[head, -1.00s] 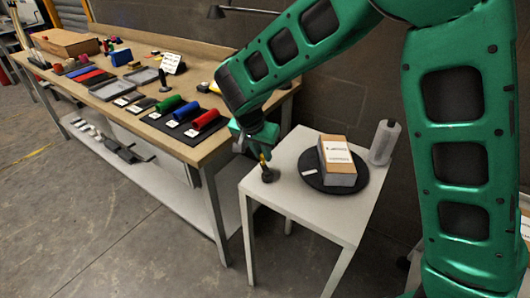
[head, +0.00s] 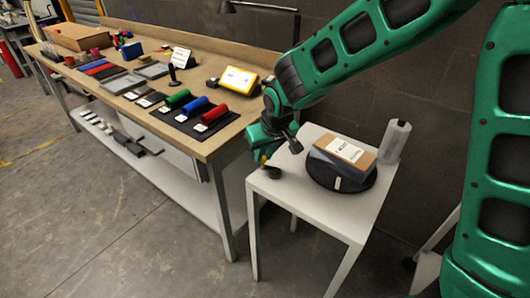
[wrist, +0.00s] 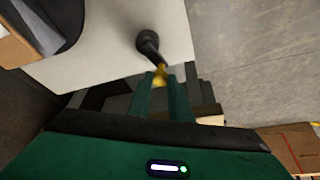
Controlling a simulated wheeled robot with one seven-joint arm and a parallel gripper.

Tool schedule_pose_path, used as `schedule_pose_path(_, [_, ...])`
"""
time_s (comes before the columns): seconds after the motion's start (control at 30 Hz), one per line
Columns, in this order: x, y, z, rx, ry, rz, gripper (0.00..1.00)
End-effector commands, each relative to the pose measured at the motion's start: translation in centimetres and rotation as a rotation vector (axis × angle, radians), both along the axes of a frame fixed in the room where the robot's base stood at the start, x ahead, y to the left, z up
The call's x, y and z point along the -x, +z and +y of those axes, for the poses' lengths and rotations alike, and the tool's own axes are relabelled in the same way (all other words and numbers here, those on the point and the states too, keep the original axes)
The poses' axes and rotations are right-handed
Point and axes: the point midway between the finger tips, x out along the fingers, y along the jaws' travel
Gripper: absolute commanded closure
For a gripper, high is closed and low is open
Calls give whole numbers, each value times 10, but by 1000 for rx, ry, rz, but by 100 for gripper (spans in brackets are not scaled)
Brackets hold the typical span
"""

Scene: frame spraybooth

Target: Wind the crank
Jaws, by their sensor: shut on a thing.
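The crank (head: 274,172) stands at the near-left corner of a small white table. It has a black hub and a yellow grip. In the wrist view its black hub and arm (wrist: 148,42) lead to the yellow grip (wrist: 160,72). My gripper (wrist: 161,84) is shut on that yellow grip. In the head view my gripper (head: 263,157) is at the left of the hub. A round black turntable (head: 367,184) sits on the table, carrying a brown and grey box (head: 345,152) with a white label.
The white table (head: 320,212) also holds a pale cylinder (head: 395,141) at the back right. A long workbench (head: 212,146) on the left carries red, blue and green rolls, trays and a yellow-framed sign (head: 238,80). A dark wall is behind. Open floor lies in front.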

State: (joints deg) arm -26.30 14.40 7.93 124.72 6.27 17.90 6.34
Motion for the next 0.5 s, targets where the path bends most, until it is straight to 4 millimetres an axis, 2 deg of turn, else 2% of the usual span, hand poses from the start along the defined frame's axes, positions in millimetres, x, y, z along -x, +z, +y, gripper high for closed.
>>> schedule_pose_path(0.2, [6,0,0,0,174,0,100])
schedule_pose_path(0.5, [12,0,0,1,338,0,100])
